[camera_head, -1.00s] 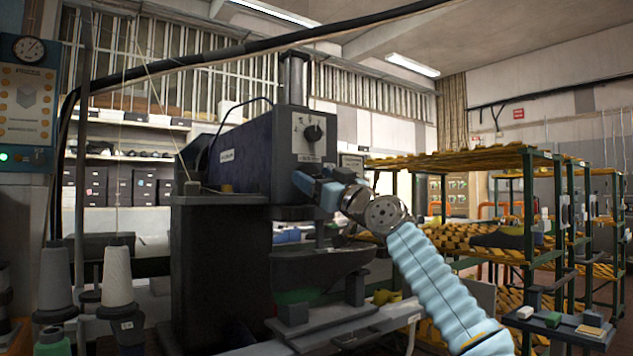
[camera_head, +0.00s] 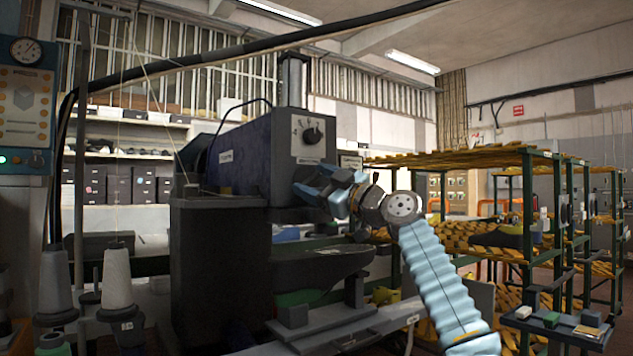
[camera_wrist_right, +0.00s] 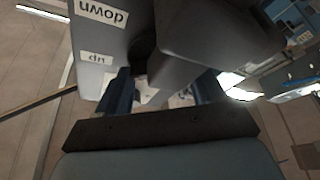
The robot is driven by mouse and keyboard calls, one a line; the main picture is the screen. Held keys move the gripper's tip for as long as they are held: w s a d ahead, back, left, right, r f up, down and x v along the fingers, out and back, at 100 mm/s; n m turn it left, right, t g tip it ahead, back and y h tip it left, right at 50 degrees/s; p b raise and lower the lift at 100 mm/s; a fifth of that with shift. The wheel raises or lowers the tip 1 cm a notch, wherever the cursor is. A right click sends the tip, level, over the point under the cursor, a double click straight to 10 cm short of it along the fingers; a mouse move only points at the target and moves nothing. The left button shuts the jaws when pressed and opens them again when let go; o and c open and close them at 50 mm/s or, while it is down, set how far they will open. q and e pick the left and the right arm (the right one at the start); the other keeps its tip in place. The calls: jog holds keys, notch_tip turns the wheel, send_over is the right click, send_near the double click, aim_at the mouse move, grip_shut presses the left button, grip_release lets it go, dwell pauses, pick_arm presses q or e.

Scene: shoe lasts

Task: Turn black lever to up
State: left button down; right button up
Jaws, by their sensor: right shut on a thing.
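The black lever (camera_wrist_right: 178,70) is the dark block reaching between my fingers in the right wrist view. It stands beside a grey machine face (camera_wrist_right: 112,50) whose labels read "down" and "up", both upside down in that view. My right gripper (camera_wrist_right: 162,92) has its blue fingers on either side of the lever's end and is shut on it. In the head view my right gripper (camera_head: 322,188) is at the front of the dark machine (camera_head: 245,165), below its round dial (camera_head: 312,135). The gripper hides the lever there. My left gripper is not in view.
Thread cones (camera_head: 117,278) stand at the left. A yellow-and-black rack (camera_head: 450,160) stands at the right behind my right arm. A dark curved machine part (camera_head: 320,262) is below the gripper. A black hose (camera_head: 250,46) runs across the top.

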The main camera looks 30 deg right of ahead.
jog(key=o, duration=0.8)
jog(key=shift+c, duration=0.2)
jog(key=shift+f, duration=0.15)
jog(key=b+v, duration=0.9)
jog(key=v, duration=0.4)
jog(key=shift+s+b, duration=0.35)
jog(key=shift+b, duration=0.05)
jog(key=shift+d, duration=0.1)
